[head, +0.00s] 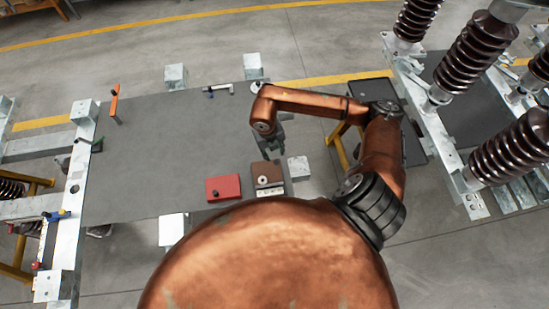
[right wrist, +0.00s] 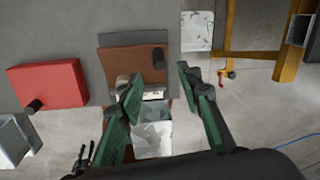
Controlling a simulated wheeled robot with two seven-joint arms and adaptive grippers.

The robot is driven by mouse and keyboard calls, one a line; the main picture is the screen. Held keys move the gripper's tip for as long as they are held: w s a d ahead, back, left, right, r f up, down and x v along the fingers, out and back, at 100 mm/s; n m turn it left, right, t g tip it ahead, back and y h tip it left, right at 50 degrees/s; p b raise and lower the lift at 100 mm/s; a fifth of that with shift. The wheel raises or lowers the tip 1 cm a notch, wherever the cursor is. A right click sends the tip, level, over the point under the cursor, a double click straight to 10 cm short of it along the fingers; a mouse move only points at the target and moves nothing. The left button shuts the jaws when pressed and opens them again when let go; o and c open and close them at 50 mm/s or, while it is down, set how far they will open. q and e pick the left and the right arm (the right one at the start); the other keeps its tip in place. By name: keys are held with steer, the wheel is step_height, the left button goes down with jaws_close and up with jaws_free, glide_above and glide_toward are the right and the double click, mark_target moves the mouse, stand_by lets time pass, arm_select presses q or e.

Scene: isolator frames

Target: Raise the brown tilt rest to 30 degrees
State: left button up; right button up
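The brown tilt rest (head: 265,170) is a small brown block near the front edge of the grey table, with a pale strip along its front. In the right wrist view its brown plate (right wrist: 125,66) looks nearly flat, with a dark knob (right wrist: 158,59) at its right; its exact angle cannot be told. My right gripper (head: 268,150) is just behind the rest in the head view. In the right wrist view the gripper (right wrist: 161,82) has its green fingers wide apart with nothing gripped, over the rest's front edge; whether they touch it cannot be told. My left gripper is not in view.
A red block (head: 223,188) with a dark knob lies left of the rest. A pale metal block (head: 298,167) stands to its right. The grey table (head: 160,150) is mostly clear to the left. An orange handle (head: 114,104) stands at left; ribbed brown insulators (head: 478,55) stand at right.

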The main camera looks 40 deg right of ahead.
mark_target(276, 161)
steer(key=f, duration=0.7)
steer(key=shift+s+d+f+p, duration=0.1)
steer(key=shift+s+d+p, duration=0.1)
steer(key=shift+d+p, duration=0.15)
steer(key=shift+c, duration=0.7)
jaws_close()
